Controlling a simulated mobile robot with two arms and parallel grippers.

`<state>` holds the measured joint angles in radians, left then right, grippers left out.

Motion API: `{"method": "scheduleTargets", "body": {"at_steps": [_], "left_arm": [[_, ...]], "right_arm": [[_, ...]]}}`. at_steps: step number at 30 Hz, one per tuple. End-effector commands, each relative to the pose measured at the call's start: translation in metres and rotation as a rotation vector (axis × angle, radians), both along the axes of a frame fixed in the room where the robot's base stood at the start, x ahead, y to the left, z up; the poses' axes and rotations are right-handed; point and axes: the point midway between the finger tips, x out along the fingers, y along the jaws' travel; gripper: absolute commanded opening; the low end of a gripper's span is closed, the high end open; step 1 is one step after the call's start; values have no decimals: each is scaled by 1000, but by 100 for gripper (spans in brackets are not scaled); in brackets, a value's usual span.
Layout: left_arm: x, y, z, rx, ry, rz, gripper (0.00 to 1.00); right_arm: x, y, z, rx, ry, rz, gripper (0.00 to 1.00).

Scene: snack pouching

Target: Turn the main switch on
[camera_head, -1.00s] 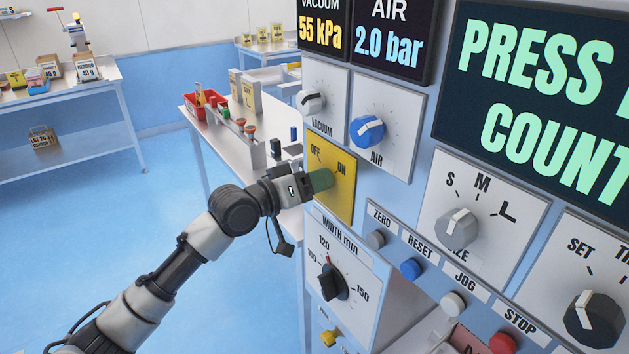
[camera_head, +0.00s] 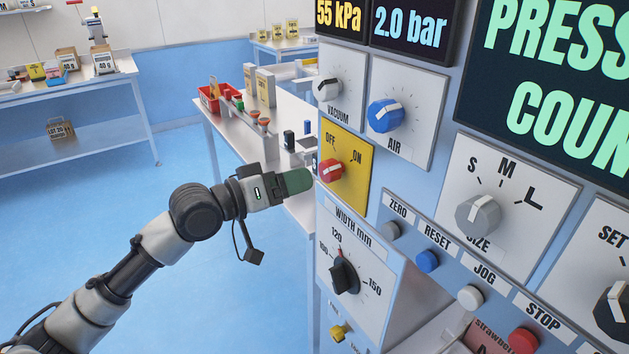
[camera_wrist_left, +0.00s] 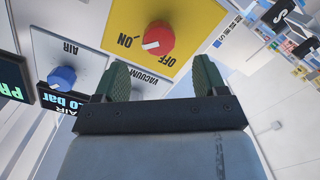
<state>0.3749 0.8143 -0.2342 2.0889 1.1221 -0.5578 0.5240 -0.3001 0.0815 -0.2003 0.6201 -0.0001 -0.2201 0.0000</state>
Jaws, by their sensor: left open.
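The main switch is a red knob (camera_head: 331,170) on a yellow plate (camera_head: 355,190) marked OFF and ON. In the left wrist view the red knob (camera_wrist_left: 159,38) shows whole, and its white mark points to the ON side. My left gripper (camera_head: 305,180) is just left of the knob in the head view, with its green fingers toward the panel. In the wrist view the two green fingers of my left gripper (camera_wrist_left: 162,75) are apart with nothing between them, and the knob is beyond their tips. My right gripper is not in view.
The vacuum knob (camera_head: 328,89) and blue air knob (camera_head: 386,115) are above the switch. The black width knob (camera_head: 344,277) is below it. Several push buttons, such as the blue reset button (camera_head: 428,261), are to the right. A bench (camera_head: 232,137) stands behind.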

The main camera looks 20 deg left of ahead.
Motion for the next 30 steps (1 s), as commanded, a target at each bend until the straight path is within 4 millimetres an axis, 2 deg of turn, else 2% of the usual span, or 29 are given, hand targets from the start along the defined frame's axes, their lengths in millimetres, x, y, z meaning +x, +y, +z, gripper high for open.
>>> {"method": "scheduleTargets", "body": {"at_steps": [3, 7, 23, 26, 29, 30], "left_arm": [[-13, 11, -3, 2, 1, 2, 72], [-20, 16, -1, 1, 2, 0, 72], [-20, 17, 0, -1, 2, 2, 72], [-12, 24, -12, 2, 12, 32, 72], [9, 43, -48, 16, 45, 108, 72], [18, 53, -71, 29, 67, 150, 72]], "right_arm": [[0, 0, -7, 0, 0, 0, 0], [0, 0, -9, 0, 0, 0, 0], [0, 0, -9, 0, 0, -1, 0], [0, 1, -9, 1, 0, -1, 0], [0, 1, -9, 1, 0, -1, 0], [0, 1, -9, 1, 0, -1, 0]]}}
